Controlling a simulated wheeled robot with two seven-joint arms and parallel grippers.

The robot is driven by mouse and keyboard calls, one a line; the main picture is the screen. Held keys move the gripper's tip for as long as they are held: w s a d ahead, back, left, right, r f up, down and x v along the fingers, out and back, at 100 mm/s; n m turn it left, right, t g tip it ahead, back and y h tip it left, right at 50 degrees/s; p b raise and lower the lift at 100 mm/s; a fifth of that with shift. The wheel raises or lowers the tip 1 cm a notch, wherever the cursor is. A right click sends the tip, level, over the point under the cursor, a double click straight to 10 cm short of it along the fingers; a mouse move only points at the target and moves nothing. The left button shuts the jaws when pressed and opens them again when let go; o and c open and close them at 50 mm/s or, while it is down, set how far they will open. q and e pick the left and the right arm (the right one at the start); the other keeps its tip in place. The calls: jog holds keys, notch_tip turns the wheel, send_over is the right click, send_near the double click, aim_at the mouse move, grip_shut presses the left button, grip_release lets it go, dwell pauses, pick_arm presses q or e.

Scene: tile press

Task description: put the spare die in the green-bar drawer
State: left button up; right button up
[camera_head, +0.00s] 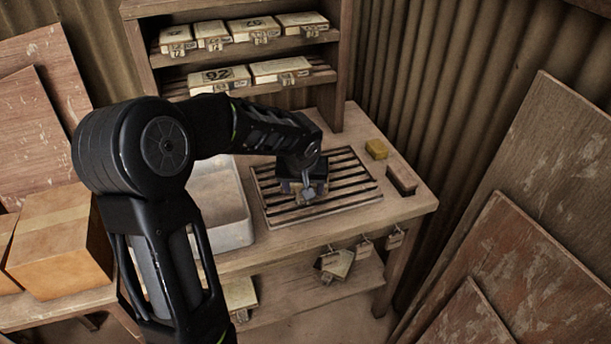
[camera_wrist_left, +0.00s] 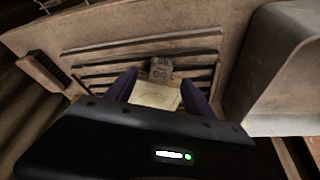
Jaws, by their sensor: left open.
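My left gripper (camera_head: 303,188) is low over the slatted rack (camera_head: 352,203) on the bench. In the left wrist view its two dark fingers stand apart, open (camera_wrist_left: 160,90), on either side of a cream block (camera_wrist_left: 154,95) with a grey marked tag (camera_wrist_left: 160,69) at its far end. It looks like the spare die; contact with the fingers cannot be told. In the head view the gripper mostly hides the block. No drawer with a green bar can be made out. My right gripper is not in view.
A pale basin (camera_head: 222,205) stands left of the rack. Cream blocks with tags (camera_head: 220,78) fill two shelves behind. Tags hang from the bench's front edge. Wooden boards lean at the right.

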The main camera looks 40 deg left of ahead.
pick_arm(q)
jog(key=shift+p+x, duration=0.6)
jog(key=shift+x, duration=2.05)
jog(key=shift+r, duration=0.1)
grip_shut()
jog(key=shift+w, duration=0.1)
